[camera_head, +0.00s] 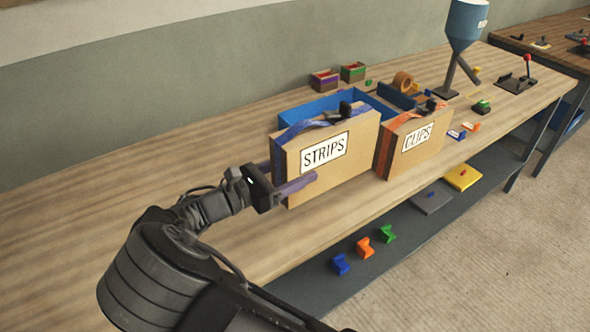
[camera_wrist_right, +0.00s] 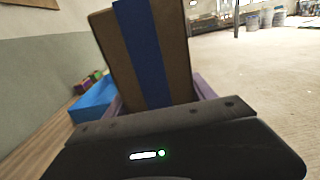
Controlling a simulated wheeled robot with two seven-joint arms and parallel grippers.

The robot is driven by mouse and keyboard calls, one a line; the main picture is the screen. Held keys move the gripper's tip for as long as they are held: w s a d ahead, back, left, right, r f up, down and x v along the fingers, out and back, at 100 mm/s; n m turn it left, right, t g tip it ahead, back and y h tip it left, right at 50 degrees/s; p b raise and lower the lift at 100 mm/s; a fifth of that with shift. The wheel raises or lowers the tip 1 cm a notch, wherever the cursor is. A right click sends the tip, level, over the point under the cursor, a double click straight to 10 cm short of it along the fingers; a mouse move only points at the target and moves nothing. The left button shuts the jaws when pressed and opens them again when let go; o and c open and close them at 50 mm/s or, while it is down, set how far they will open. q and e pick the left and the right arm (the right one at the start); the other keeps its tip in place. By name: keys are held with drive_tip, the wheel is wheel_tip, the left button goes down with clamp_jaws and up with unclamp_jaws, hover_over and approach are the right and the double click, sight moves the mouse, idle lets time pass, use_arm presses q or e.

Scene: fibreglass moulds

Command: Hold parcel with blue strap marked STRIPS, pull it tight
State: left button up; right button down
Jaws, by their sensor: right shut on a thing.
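The parcel marked STRIPS (camera_head: 345,172) stands upright on the bench, a brown box with a white label on its front. Its blue strap (camera_head: 298,130) runs over the top and down the near end, with a black buckle (camera_head: 345,108) on top. My right gripper (camera_head: 282,177) is shut on the parcel's left end, one purple finger on the label side and the other behind. In the right wrist view the parcel (camera_wrist_right: 177,50) fills the space between the fingers, and the strap (camera_wrist_right: 143,50) runs down that end. My left gripper is not in view.
The parcel marked CLIPS (camera_head: 420,140), with an orange strap, stands just to the right. A blue tray (camera_head: 292,115) lies behind. A blue hopper (camera_head: 466,22) and small parts are farther right. The bench's front left is clear. A lower shelf (camera_head: 400,250) holds coloured pieces.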

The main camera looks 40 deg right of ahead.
drive_tip(key=shift+f, duration=0.2)
drive_tip(key=shift+f+b, duration=2.1)
drive_tip(key=shift+f, duration=2.75)
drive_tip(key=shift+s+f, duration=0.1)
drive_tip(key=shift+f, duration=0.15)
drive_tip(key=c, duration=0.7)
unclamp_jaws()
drive_tip(key=o, duration=0.5)
drive_tip(key=shift+r, duration=0.15)
drive_tip(key=shift+c, duration=0.2)
drive_tip(key=shift+a, duration=0.15)
drive_tip(key=a, duration=1.1)
drive_tip(key=shift+w+a, duration=0.2)
drive_tip(key=shift+a, duration=0.2)
